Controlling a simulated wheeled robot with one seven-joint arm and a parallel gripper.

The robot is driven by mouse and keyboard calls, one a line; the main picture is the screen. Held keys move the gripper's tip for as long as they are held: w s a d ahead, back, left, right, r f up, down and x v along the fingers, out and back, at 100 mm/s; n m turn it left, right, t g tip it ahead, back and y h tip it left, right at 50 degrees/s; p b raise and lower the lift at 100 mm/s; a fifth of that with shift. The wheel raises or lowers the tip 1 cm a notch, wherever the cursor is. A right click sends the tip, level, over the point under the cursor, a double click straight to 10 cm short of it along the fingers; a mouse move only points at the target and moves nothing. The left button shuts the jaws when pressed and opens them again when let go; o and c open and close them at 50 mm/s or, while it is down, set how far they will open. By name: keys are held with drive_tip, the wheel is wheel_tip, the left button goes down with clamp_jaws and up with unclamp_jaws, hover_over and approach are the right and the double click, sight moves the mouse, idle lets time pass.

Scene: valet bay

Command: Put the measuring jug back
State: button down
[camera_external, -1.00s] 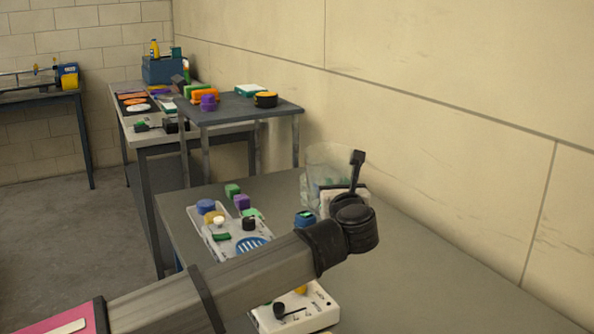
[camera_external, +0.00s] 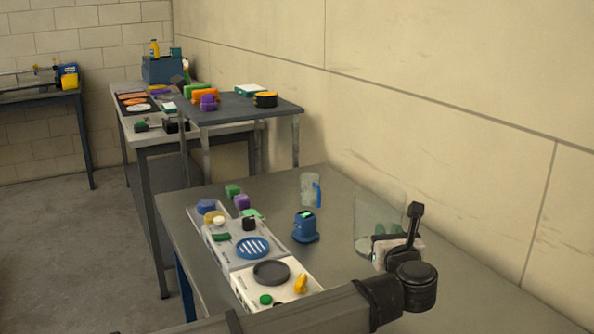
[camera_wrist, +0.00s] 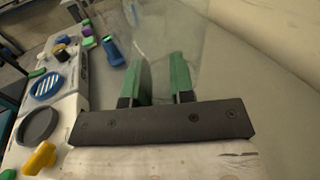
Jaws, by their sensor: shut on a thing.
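My gripper (camera_external: 376,250) is over the right part of the near grey table. Its green fingers show in the wrist view (camera_wrist: 163,76), shut on the wall of a large clear vessel (camera_external: 374,212), which looks like the measuring jug. The vessel is see-through and faint; it also shows in the wrist view (camera_wrist: 168,32). Its lower part is partly behind my gripper, and I cannot tell whether it touches the table. A smaller clear cup with a blue handle (camera_external: 310,187) stands upright at the back of the table, apart from my gripper.
A blue device (camera_external: 305,228) stands left of my gripper. White panels with a blue slatted disc (camera_external: 253,248), a dark disc (camera_external: 271,273) and a yellow knob (camera_external: 301,284) line the left side. A wall bounds the right. Grey tabletop (camera_external: 335,240) is bare between device and vessel.

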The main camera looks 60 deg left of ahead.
drive_tip(key=shift+f, duration=1.95)
drive_tip(key=c, duration=1)
unclamp_jaws()
drive_tip(key=shift+s+d, duration=0.1)
drive_tip(key=v, duration=1.1)
drive_tip(key=shift+s+d, duration=0.1)
drive_tip(key=shift+d, duration=0.25)
